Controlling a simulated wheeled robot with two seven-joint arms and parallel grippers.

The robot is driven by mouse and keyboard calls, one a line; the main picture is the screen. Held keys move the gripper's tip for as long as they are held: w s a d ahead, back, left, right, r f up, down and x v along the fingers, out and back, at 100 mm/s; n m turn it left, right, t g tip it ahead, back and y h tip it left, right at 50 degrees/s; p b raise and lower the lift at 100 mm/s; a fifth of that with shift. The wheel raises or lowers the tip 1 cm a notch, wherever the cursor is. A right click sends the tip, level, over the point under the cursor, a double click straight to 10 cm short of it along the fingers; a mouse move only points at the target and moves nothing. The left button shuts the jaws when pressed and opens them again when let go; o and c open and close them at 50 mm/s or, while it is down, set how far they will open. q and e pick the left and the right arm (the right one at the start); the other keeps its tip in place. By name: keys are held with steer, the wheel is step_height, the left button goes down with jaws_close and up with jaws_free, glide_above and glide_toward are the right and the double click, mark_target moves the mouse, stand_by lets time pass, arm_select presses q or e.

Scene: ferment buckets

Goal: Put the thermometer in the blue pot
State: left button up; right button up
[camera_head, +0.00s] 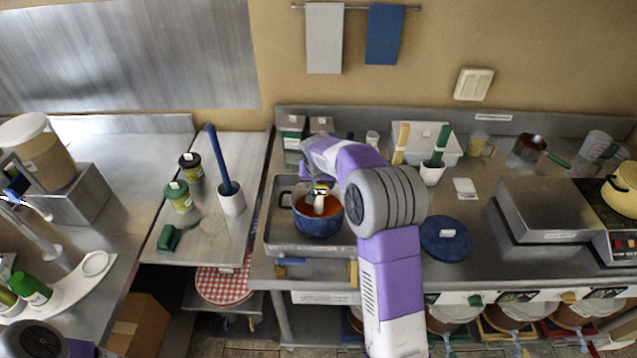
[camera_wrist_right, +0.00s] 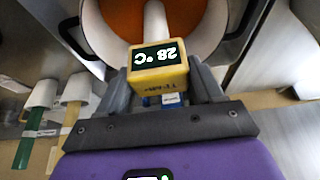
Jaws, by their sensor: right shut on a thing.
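The blue pot (camera_head: 318,226) holds orange-red liquid and stands in a metal tray on the counter. My right gripper (camera_head: 321,188) is above it, partly hidden by my arm. In the right wrist view the gripper (camera_wrist_right: 165,92) is shut on the thermometer (camera_wrist_right: 158,66), whose yellow head reads 28 °C. Its white stem points into the pot (camera_wrist_right: 212,30), over the orange liquid. The stem also shows over the pot in the head view (camera_head: 320,204). I cannot tell whether the stem tip touches the liquid. My left gripper is out of view.
The metal tray (camera_head: 284,247) surrounds the pot. A blue lid (camera_head: 446,240) lies right of my right arm. A white bin (camera_head: 452,150) and a white cup with a green-handled tool (camera_head: 432,174) stand behind. A white crock with a blue handle (camera_head: 231,201) stands on the left table.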

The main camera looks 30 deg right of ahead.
steer(key=o, duration=1.6)
steer(key=shift+f, duration=0.1)
steer(key=shift+r, duration=0.2)
steer(key=v, duration=1.2)
steer(key=shift+w+p, duration=0.1)
steer(key=shift+p, duration=0.2)
